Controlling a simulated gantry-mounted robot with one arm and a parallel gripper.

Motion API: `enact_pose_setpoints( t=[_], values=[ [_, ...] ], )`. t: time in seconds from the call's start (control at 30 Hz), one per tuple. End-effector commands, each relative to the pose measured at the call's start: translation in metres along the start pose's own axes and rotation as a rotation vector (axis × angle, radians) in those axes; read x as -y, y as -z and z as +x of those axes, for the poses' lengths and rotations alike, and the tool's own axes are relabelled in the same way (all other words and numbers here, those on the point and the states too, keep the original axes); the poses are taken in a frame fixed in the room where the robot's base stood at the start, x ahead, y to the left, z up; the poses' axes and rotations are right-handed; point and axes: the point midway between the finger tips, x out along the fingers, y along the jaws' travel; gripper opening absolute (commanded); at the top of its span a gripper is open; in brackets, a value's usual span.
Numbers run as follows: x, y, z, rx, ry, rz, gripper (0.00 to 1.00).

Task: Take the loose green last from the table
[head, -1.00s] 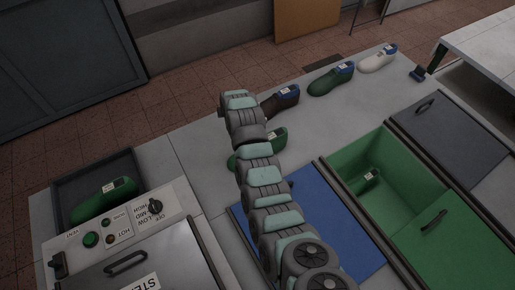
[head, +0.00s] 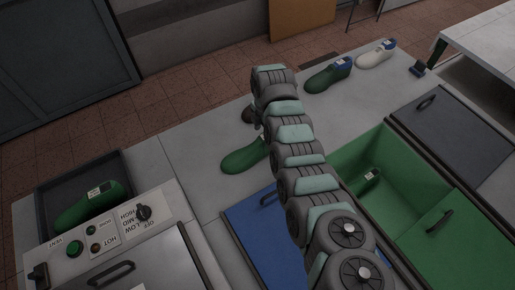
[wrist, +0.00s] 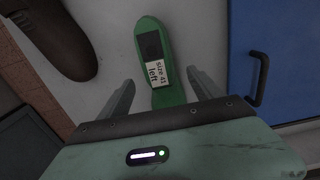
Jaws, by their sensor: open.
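The loose green last (head: 244,158) lies on the grey table, its right end hidden by my arm in the head view. The wrist view shows this green last (wrist: 152,35) from above, with a dark patch and a white label reading "size 41 left". My gripper (wrist: 160,85) is open, with one finger on each side of the last's labelled end. I see gaps between the fingers and the last; the height above it is hard to tell. The head view hides my gripper behind my arm.
A brown last (wrist: 55,35) lies close left of my gripper. A green-and-blue last (head: 328,75) and a white-and-blue one (head: 376,55) stand further back. Other green lasts lie in the dark tray (head: 120,165) and green bin (head: 415,175). A blue lid (wrist: 285,60) with a handle is nearby.

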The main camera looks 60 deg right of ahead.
Motion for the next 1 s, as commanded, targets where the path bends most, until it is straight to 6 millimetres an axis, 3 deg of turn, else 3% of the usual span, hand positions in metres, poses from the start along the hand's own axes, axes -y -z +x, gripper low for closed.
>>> enact_pose_setpoints(
  t=[0.4,0.67,1.0],
  values=[
    [0.001,0.001,0.046,0.001,0.003,0.002,0.75],
    [0.0,0.001,0.049,0.001,-0.001,0.001,0.75],
    [0.0,0.001,0.049,0.001,-0.001,0.001,0.49]
  ],
)
